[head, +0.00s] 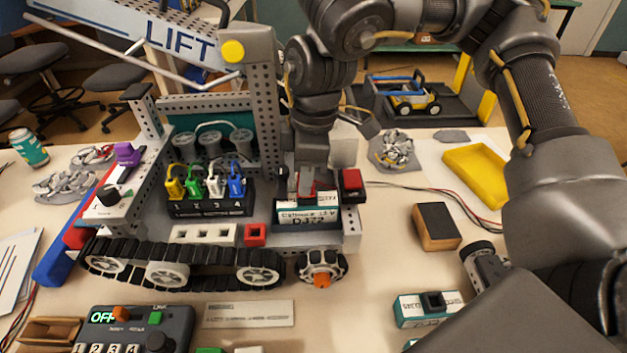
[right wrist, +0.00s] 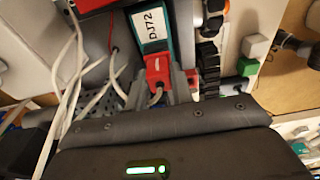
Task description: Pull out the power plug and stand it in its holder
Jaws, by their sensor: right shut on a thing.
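The red power plug (right wrist: 157,72) sits between the two fingers of my right gripper (right wrist: 160,88), which is shut on it. The plug is at the end of the battery labelled DJ72 (right wrist: 151,31), with a cable leading away; whether it is still seated cannot be told. In the head view my right gripper (head: 307,184) reaches down behind the battery (head: 307,212) on the tracked robot (head: 190,262), and only a bit of the red plug shows. A red block (head: 352,181) stands beside it; I cannot tell whether it is the holder. My left gripper is out of view.
A steel post (head: 264,105) and the LIFT arm (head: 165,40) rise left of my gripper. Loose pale cables (right wrist: 78,70) run close by in the wrist view. A yellow tray (head: 476,173), a wooden-sided block (head: 437,227) and another battery (head: 428,309) lie on the right of the table.

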